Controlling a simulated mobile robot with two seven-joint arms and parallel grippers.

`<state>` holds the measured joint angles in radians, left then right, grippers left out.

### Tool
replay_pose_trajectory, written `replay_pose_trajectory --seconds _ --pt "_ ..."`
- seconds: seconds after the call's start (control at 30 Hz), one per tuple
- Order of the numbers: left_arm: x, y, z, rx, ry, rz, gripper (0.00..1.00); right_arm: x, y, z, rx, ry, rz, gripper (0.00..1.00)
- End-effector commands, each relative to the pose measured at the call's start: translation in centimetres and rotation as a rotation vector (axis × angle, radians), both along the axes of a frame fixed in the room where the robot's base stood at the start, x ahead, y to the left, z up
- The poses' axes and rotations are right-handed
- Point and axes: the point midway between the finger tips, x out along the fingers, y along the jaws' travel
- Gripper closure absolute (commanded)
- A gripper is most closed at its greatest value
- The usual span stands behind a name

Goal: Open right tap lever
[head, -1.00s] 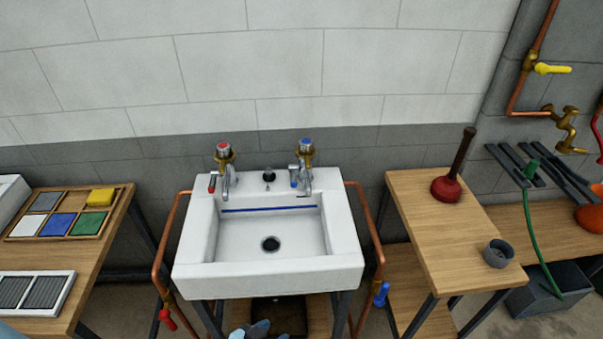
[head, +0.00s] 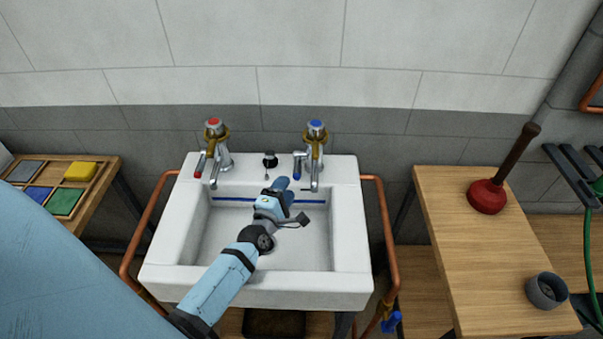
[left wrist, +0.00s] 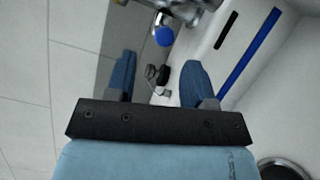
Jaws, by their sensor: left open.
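The right tap (head: 316,150) stands at the back right of the white sink (head: 350,230); it is chrome and brass with a blue cap. Its blue-ended lever (head: 297,166) hangs at the tap's left side. My left gripper (head: 284,185) reaches over the basin, just below and left of this lever, apart from it. In the left wrist view the gripper's two blue fingers (left wrist: 158,76) are spread and hold nothing. The blue lever end (left wrist: 164,36) shows beyond them, near the top. My right gripper is out of view.
The left tap (head: 214,150) has a red cap and red lever. A black knob (head: 270,160) sits between the taps. Copper pipes (head: 392,240) flank the sink. A plunger (head: 488,195) and grey cup (head: 546,290) stand on the right bench.

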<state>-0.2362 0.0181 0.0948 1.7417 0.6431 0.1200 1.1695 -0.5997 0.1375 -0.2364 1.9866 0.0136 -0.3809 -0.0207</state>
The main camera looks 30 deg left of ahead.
Motion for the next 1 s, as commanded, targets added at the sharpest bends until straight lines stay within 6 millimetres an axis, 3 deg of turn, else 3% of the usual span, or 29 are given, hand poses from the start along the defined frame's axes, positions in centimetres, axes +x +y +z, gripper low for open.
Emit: replay_pose_trajectory --seconds 0.1,0.5,0.87,0.9,1.0 --pt "0.9 0.1 0.1 0.002 -0.002 0.000 0.52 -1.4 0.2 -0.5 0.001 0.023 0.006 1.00" --pt "6.6 1.0 0.4 0.003 -0.002 -0.001 0.52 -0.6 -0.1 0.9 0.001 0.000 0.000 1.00" --pt "7.4 1.1 0.3 0.003 0.000 -0.002 0.52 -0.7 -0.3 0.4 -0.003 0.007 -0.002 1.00" --pt "7.4 1.1 0.3 0.004 0.000 -0.002 0.54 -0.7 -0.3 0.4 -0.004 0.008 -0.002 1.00" --pt "7.4 1.1 0.3 0.004 0.000 -0.002 0.77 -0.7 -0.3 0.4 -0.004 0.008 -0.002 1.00"
